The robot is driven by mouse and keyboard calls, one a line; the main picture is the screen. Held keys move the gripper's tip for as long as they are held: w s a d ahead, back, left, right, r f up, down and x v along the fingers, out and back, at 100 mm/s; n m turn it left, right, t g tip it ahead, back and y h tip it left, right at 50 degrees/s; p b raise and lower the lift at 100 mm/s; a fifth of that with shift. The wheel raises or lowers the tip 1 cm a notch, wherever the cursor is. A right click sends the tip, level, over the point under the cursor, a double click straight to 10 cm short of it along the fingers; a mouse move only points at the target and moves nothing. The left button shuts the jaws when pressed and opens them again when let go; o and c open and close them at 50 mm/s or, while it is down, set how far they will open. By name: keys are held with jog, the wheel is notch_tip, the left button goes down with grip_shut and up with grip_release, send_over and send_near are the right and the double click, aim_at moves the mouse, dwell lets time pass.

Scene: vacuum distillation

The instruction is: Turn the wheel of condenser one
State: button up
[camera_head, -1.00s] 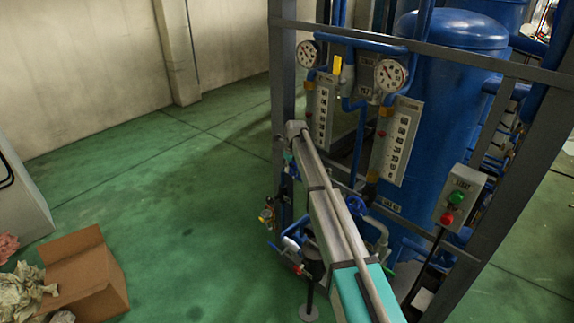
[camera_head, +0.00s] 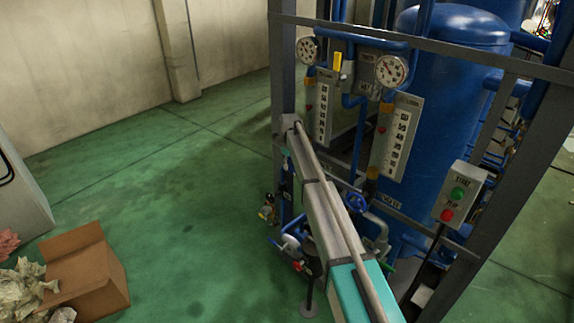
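A small blue handwheel (camera_head: 355,202) shows just right of my arm, low in the pipework in front of the blue tank. I cannot tell whether it belongs to condenser one. My arm (camera_head: 325,215) reaches from the bottom right up to the left post of the frame and covers part of the low pipes and valves. My gripper cannot be made out; the far end of the arm is hidden behind its own link and the post. Whether anything touches a wheel does not show.
A large blue tank (camera_head: 450,100) stands inside a grey steel frame (camera_head: 283,60). Two round gauges (camera_head: 391,70) and a start-stop box (camera_head: 459,195) are near. A cardboard box (camera_head: 88,272) lies at lower left. The green floor (camera_head: 170,190) left of the frame is open.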

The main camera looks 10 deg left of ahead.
aim_at(290, 162)
jog(key=shift+s, duration=0.15)
jog(key=shift+a, duration=0.1)
jog(key=a+r+n+t+y+p, duration=0.1)
jog(key=a+r+n+t, duration=0.3)
jog(key=n, duration=0.6)
jog(key=s+d+n, duration=0.1)
jog(key=s+d+n+p, duration=0.1)
jog(key=s+d, duration=0.1)
jog(key=s+d+n+t, duration=0.1)
jog(key=d, duration=0.1)
jog(key=shift+s+r, duration=0.3)
jog(key=s+d+r+n+g+p, duration=0.1)
jog(key=s+d+r+n+p, duration=0.1)
jog(key=s+d, duration=0.7)
jog(key=s+d+r+n+g+p, duration=0.2)
jog(key=s+d+n+p, duration=0.2)
jog(key=s+d, duration=0.5)
jog(key=s+d+r+n+g+h+p, duration=0.1)
jog(key=s+d+n, duration=0.5)
jog(key=s, duration=1.4)
jog(key=d+r+g+p, duration=0.1)
jog(key=d+p, duration=0.1)
jog(key=d, duration=0.1)
jog(key=shift+s+d+r+n, duration=0.2)
jog(key=shift+d+r+n, duration=0.1)
jog(key=shift+r, duration=0.05)
